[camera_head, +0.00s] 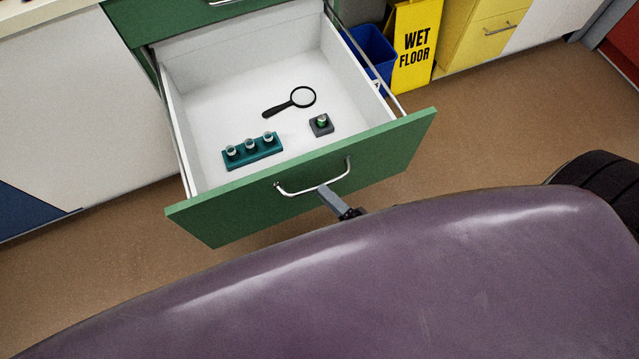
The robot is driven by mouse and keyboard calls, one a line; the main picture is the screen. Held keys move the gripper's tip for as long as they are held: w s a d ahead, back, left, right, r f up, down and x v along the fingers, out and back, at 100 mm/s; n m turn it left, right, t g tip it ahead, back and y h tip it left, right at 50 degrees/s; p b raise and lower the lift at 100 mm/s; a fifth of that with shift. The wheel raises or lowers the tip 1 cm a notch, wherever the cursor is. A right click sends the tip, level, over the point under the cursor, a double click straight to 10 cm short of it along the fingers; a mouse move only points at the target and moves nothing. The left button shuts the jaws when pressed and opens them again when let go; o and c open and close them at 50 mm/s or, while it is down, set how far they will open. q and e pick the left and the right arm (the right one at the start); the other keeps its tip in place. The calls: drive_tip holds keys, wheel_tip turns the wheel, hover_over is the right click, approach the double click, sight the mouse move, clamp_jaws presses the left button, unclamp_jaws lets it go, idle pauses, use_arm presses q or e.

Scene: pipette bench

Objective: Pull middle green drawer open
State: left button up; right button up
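The middle green drawer (300,187) stands pulled well out from its cabinet, with its white inside in full view. Its curved metal handle (290,193) is on the front panel. My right gripper (328,193) is at the handle, its grey finger part reaching up to the bar's lower right stretch. Only a small part of this gripper shows, and I cannot tell whether its fingers are closed around the bar or only beside it. My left gripper is not in view.
Inside the drawer lie a magnifying glass (289,103), a teal rack (252,151) with three small cups and a small grey block (321,126) with a green-marked item. A blue bin (371,52) and a yellow wet floor sign (413,45) stand right of the drawer.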

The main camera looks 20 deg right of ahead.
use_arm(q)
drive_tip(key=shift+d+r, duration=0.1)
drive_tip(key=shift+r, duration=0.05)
use_arm(e)
drive_tip(key=v, duration=0.4)
drive_tip(key=shift+s+d+f, duration=0.1)
drive_tip(key=shift+s+d, duration=0.05)
drive_tip(key=shift+s, duration=0.2)
